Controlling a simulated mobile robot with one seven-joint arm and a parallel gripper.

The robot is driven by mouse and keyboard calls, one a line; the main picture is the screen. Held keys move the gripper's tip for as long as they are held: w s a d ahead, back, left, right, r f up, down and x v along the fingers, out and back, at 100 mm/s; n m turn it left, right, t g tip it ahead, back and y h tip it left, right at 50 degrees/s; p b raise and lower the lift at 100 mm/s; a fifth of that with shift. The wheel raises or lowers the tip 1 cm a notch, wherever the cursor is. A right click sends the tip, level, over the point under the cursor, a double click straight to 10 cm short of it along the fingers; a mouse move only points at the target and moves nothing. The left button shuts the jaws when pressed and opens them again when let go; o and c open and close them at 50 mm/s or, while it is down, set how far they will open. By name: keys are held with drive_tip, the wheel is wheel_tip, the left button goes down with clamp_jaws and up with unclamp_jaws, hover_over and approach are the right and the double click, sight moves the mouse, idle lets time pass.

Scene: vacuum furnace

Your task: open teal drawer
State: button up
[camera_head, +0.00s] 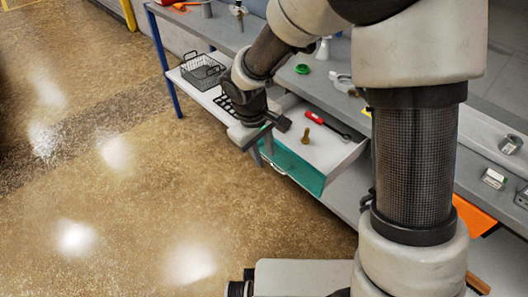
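The teal drawer (295,171) is pulled out from under the grey workbench, its teal front standing toward the floor on the left. Its pale interior shows, with a red-handled tool and a brass-coloured bolt in it. A handle (279,168) is on the outer face of the front. My gripper (268,131) is above and beside the far left end of the drawer front, apart from the handle in the picture. Its dark finger parts show, but the gap between them is unclear. I cannot see anything held in it.
A black wire basket (202,71) sits on a pale lower surface left of my arm. The workbench (226,33) carries a green round item (302,69) and other small objects. An orange item (474,216) lies below the bench at right. The floor at left is clear.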

wheel_tip(320, 180, up, 17)
drive_tip(key=s+a+p, duration=0.2)
drive_tip(key=p, duration=0.2)
drive_tip(key=shift+s+a, duration=0.2)
idle(0.4)
drive_tip(key=s+d+r+m+t+y, duration=0.1)
drive_tip(key=s+d+r+m+t, duration=0.1)
drive_tip(key=s+d+r+m, duration=0.45)
drive_tip(key=s+d+r+m+t+y, duration=0.1)
drive_tip(key=s+d+r+m+t, duration=0.15)
drive_tip(key=s+d, duration=0.7)
wheel_tip(320, 180, up, 18)
drive_tip(key=w+d+p, duration=0.1)
drive_tip(key=d+p, duration=0.1)
drive_tip(key=p, duration=1.6)
drive_tip(key=shift+w, duration=0.2)
drive_tip(key=shift+d+g, duration=0.1)
drive_tip(key=shift+g, duration=0.15)
